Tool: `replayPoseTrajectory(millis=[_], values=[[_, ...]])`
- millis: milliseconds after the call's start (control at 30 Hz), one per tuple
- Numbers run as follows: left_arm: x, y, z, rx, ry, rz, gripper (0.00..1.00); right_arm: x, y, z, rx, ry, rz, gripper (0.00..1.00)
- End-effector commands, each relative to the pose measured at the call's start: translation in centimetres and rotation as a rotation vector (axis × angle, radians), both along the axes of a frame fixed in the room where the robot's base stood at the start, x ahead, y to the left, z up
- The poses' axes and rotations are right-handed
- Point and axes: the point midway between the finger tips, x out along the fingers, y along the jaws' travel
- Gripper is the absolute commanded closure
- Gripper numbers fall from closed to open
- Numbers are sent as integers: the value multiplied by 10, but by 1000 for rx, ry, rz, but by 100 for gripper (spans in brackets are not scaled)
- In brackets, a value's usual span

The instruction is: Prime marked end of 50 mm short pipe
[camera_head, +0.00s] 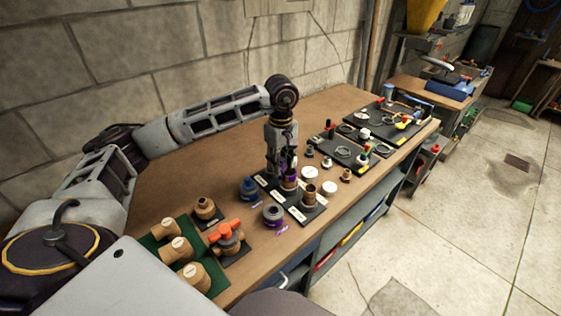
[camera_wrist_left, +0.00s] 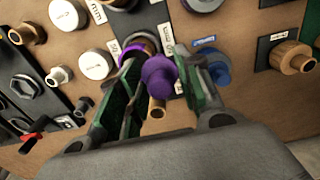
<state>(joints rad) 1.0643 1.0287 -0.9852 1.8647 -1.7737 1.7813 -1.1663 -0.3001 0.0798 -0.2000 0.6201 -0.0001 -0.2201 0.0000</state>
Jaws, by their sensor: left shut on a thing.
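My left gripper (camera_head: 284,165) points down over the table and is shut on a purple-capped applicator (camera_wrist_left: 160,78). A small brown cylindrical piece (camera_wrist_left: 157,106) shows below the cap in the wrist view. The tan 50 mm short pipe (camera_head: 290,184) stands on a black labelled board, right beside the fingertips. A purple ring (camera_wrist_left: 140,45) shows around its end in the wrist view, partly hidden by a finger. Whether the applicator touches the pipe is hard to tell. The open purple primer can (camera_head: 273,215) stands in front, near the table edge. My right gripper is out of view.
A blue-capped can (camera_head: 249,188) stands left of the pipe. Another brown pipe (camera_head: 309,195) and white discs (camera_head: 329,188) are close on the right. An orange-handled valve (camera_head: 227,235) and a green mat (camera_head: 153,243) with brown fittings are at front left. Tool boards lie farther right.

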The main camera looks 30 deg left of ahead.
Motion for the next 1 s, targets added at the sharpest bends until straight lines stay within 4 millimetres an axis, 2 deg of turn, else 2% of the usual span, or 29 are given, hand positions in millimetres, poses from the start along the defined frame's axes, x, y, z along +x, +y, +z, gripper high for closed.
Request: replayPoseTrajectory(millis=[1000], values=[[-4, -11, 0, 0, 0, -1, 81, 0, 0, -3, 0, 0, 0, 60]])
